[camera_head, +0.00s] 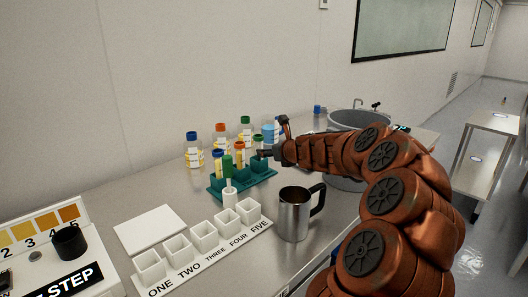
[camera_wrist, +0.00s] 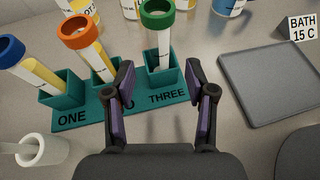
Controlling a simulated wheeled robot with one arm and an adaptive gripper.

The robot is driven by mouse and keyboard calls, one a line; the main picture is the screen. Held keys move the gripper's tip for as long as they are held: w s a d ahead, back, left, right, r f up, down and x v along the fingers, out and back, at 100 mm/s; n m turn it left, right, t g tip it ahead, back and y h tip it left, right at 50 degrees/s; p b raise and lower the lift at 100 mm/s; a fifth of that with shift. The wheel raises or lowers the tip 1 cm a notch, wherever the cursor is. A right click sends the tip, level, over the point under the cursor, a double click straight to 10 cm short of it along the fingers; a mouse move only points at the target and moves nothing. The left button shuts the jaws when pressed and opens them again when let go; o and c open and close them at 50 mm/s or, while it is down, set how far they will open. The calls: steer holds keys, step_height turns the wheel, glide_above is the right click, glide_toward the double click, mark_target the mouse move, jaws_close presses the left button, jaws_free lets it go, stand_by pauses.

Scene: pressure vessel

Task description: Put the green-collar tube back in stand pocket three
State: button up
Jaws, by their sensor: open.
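The teal stand (camera_wrist: 85,118) holds several square pockets with labels ONE and THREE readable. The green-collar tube (camera_wrist: 160,38) stands upright in the pocket above THREE; it also shows in the head view (camera_head: 258,143). The orange-collar tube (camera_wrist: 86,45) stands in the middle pocket and the blue-collar tube (camera_wrist: 25,65) in pocket ONE. My gripper (camera_wrist: 165,85) is open and empty. Its fingers are spread in front of pocket three, with the green-collar tube beyond and between them in the wrist view. I cannot tell whether a finger touches the stand.
A white cup (camera_head: 230,197) with a green-topped rod stands in front of the stand. A metal mug (camera_head: 294,214) and labelled white pockets (camera_head: 203,236) are nearer. Capped bottles (camera_head: 193,152) stand behind. A grey plate (camera_wrist: 262,85) with a BATH sign (camera_wrist: 301,27) lies at right.

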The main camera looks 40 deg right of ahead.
steer(key=shift+v, duration=2.05)
